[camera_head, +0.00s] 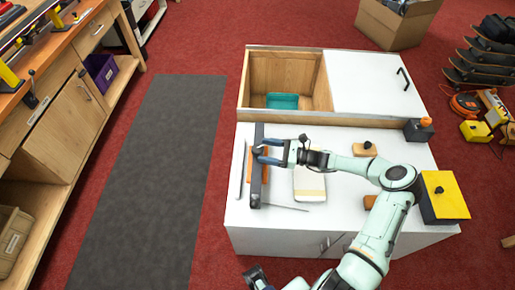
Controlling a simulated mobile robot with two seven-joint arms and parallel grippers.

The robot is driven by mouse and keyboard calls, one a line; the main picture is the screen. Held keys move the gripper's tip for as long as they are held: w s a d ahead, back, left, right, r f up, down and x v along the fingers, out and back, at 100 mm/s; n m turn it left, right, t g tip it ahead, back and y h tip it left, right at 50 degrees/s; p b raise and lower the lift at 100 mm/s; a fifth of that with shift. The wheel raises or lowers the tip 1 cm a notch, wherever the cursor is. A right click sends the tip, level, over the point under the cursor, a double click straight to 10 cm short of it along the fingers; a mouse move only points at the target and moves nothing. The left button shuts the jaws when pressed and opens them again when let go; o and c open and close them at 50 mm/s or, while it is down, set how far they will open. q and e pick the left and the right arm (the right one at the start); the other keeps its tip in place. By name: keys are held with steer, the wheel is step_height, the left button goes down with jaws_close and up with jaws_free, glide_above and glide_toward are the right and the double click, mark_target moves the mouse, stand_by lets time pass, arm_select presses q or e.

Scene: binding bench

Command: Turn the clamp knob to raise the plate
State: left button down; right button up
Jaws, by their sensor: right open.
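My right gripper (268,152) reaches in from the right over the white bench top (350,222). Its blue-grey fingers are open and point left, at a long dark bar (256,188) with a brown wooden strip beside it. I cannot tell whether the fingers touch the bar. No clamp knob or plate can be made out for sure; the gripper covers part of the bar. A dark box with an orange top (419,129) stands at the bench's right edge. A dark end piece at the bottom edge may be my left gripper (256,277); its jaws are unclear.
A pale block (309,184), a thin rod (286,207) and small wooden pieces (365,149) lie on the bench. A yellow box (444,197) is at its right. Behind is an open wooden compartment (251,80). A grey mat (150,180) lies clear at left.

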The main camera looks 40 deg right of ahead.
mark_target(258, 147)
steer(key=shift+x, duration=1.95)
steer(key=c, duration=0.9)
steer(key=shift+c, duration=0.2)
steer(key=shift+f, duration=0.1)
